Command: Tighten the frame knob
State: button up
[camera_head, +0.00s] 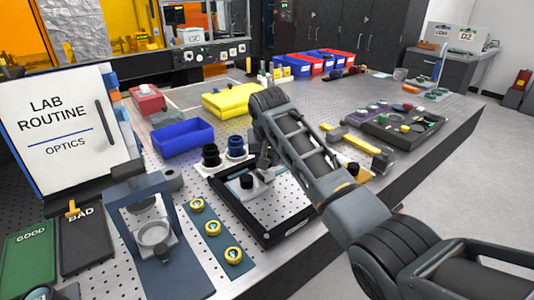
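A blue-grey upright frame (128,207) stands on a base plate at the left front of the perforated bench, with a round ring (155,234) in its lower part. A small grey knob-like part (168,250) sits beside the ring; I cannot tell for certain that it is the frame knob. My arm reaches in from the lower right. My gripper (264,162) points down near the black-framed tray, right of the frame and apart from it. Its fingertips are small and partly hidden by my wrist, so I cannot tell its opening or any contact.
The black-framed tray (268,236) carries a black knob (246,182). A blue strip (222,242) with yellow-ringed parts lies between it and the frame. GOOD (30,250) and BAD (84,238) plates lie left. A blue bin (183,138) and yellow case (232,102) stand behind.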

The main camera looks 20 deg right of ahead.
jog(key=shift+a+m+h, duration=0.1)
jog(key=shift+m+h, duration=0.2)
jog(key=shift+m, duration=0.5)
jog(key=shift+w, duration=0.1)
jog(key=o, duration=1)
jog(key=shift+o, duration=0.2)
jog(key=v, duration=0.8)
jog(key=shift+f, duration=0.1)
